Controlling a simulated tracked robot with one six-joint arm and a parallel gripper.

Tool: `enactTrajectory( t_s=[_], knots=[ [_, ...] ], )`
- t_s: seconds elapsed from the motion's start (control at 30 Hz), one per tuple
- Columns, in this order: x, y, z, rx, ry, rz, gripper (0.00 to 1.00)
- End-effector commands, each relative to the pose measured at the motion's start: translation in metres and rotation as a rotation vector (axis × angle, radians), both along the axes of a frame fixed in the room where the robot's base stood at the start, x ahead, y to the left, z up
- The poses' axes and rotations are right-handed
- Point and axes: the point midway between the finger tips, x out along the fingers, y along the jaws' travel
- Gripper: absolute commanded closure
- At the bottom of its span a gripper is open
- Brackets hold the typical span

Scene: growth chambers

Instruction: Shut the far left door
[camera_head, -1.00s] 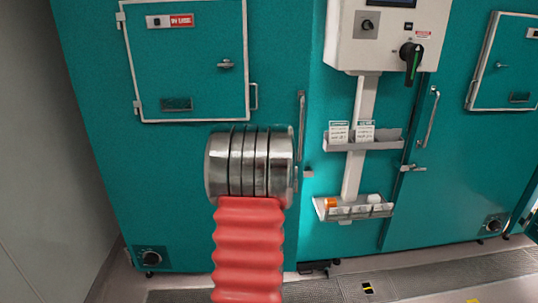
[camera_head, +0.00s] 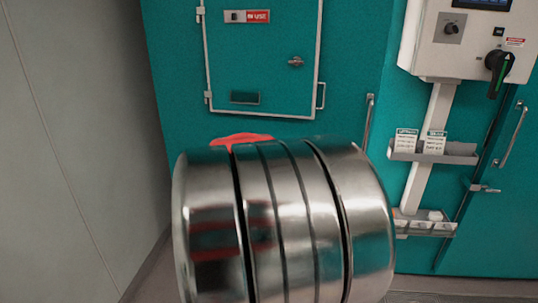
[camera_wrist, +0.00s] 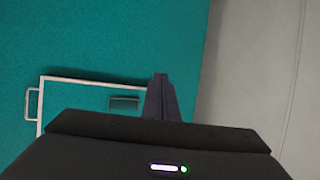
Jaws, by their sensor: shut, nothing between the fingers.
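The far left door is a large teal panel (camera_head: 170,70) at the left end, beside the grey wall. A long metal handle (camera_head: 367,120) stands at its right side. A smaller white-framed hatch (camera_head: 265,90) with a red-and-white sign and a latch is set in it. The panel looks nearly flush; I cannot tell whether a gap is left. My gripper (camera_wrist: 160,85) is shut and empty in the wrist view, its fingers pointing toward the teal surface near a lower corner of the hatch (camera_wrist: 85,78). In the head view my arm hides the gripper and the door's lower middle.
The grey wall (camera_head: 70,150) is close on the left. To the right stand a control box (camera_head: 470,40) and a white post with two small shelves, the upper shelf (camera_head: 430,150) holding labels. Another teal door with a handle (camera_head: 512,135) is further right.

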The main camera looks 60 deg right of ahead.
Motion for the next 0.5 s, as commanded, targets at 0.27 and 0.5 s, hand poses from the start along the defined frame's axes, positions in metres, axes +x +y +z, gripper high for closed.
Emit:
enactTrajectory(
  t_s=[0.27, 0.5],
  knots=[
    [0.022, 0.147, 0.003, 0.107, 0.127, 0.211, 1.00],
    [0.001, 0.263, -0.004, 0.184, 0.258, 0.387, 1.00]
  ],
)
